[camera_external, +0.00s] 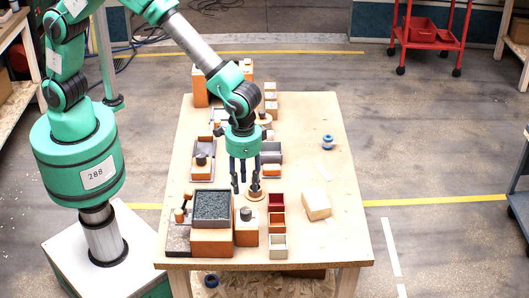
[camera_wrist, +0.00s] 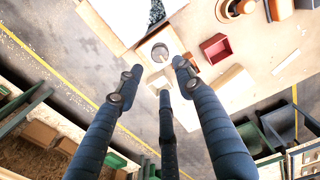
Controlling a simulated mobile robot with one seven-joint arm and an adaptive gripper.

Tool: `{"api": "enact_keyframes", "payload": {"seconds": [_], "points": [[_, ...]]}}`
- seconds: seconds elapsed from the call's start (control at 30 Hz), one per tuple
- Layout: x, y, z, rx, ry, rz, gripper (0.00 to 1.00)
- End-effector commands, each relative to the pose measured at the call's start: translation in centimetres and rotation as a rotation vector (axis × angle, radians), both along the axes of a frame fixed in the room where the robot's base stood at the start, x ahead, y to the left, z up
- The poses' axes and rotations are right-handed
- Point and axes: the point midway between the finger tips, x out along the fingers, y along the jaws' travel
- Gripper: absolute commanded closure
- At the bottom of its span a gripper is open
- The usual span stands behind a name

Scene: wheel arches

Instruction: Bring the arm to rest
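My arm reaches from its base at the left of the external view over the wooden table (camera_external: 345,235). My gripper (camera_external: 245,180) points down above the middle of the table. Its dark fingers hang near a small dark piece on a round wooden disc (camera_external: 255,196); whether they touch it cannot be told. In the wrist view my gripper (camera_wrist: 158,80) has its three fingers spread apart, with nothing held between them. A grey round-topped piece (camera_wrist: 159,52) shows beyond the fingertips there.
A box of dark granules (camera_external: 212,206), an orange block with a knob (camera_external: 246,228), small red and orange bins (camera_external: 276,203) and a pale block (camera_external: 316,204) crowd the near table. A blue-white jar (camera_external: 328,142) stands right. A red trolley (camera_external: 428,30) is far behind. The table's right side is mostly clear.

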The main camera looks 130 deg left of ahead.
Motion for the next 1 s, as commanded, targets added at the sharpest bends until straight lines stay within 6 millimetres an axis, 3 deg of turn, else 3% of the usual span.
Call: {"api": "enact_keyframes", "payload": {"seconds": [0.17, 0.33, 0.67, 1.0], "points": [[-0.1, -0.3, 0.6, 0.002, -0.005, -0.009, 0.63], [-0.7, -1.4, 3.0, 0.009, -0.024, -0.044, 0.63], [-4.1, -5.9, 11.4, 0.036, -0.098, -0.184, 0.63], [-10.0, -11.0, 19.1, 0.071, -0.179, -0.350, 0.63]]}}
